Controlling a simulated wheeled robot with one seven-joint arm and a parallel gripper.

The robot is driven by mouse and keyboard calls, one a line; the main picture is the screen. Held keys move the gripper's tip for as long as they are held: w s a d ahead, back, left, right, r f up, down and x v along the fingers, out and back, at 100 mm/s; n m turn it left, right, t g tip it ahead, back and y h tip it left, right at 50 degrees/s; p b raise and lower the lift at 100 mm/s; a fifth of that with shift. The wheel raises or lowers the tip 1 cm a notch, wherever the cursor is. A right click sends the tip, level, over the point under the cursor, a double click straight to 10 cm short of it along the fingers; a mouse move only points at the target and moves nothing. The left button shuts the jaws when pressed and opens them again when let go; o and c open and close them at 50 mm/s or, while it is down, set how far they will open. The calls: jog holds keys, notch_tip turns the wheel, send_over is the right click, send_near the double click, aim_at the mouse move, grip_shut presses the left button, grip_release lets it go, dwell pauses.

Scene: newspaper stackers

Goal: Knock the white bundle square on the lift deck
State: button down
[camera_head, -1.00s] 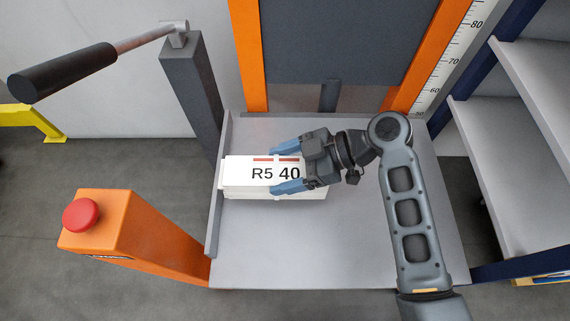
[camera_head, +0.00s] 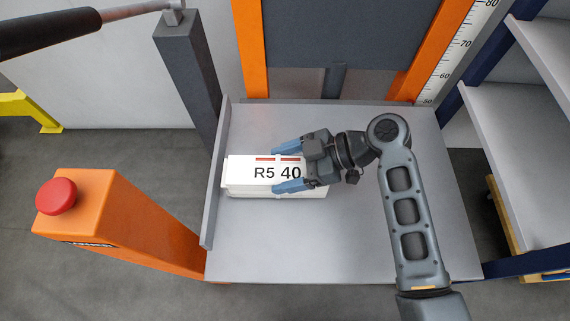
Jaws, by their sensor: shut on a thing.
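The white bundle (camera_head: 249,176), marked "R5 40" with red bars, is at the left of the grey lift deck (camera_head: 330,240). Its left end is close to the deck's raised left lip (camera_head: 213,190); I cannot tell whether they touch. It looks nearly in line with the deck's back edge. My gripper (camera_head: 282,167) reaches in from the right, with its blue fingers shut on the bundle's right part, one finger along the far side and one along the near side. The bundle's right end is partly hidden under the gripper.
Orange mast rails (camera_head: 250,50) stand behind the deck. A dark post with a lever (camera_head: 40,32) is at the left, and an orange pedestal with a red button (camera_head: 57,196) at the front left. A shelf rack (camera_head: 520,110) stands at the right. The deck's front is clear.

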aim_at(263, 169)
jog(key=shift+a+r+b, duration=0.15)
jog(key=shift+a+b, duration=0.2)
jog(key=shift+a, duration=1.35)
dwell(1.5)
jog(key=shift+d, duration=0.15)
jog(key=shift+d, duration=1.65)
jog(key=shift+r+p, duration=2.25)
jog(key=shift+r, duration=0.75)
jog(key=shift+d, duration=0.1)
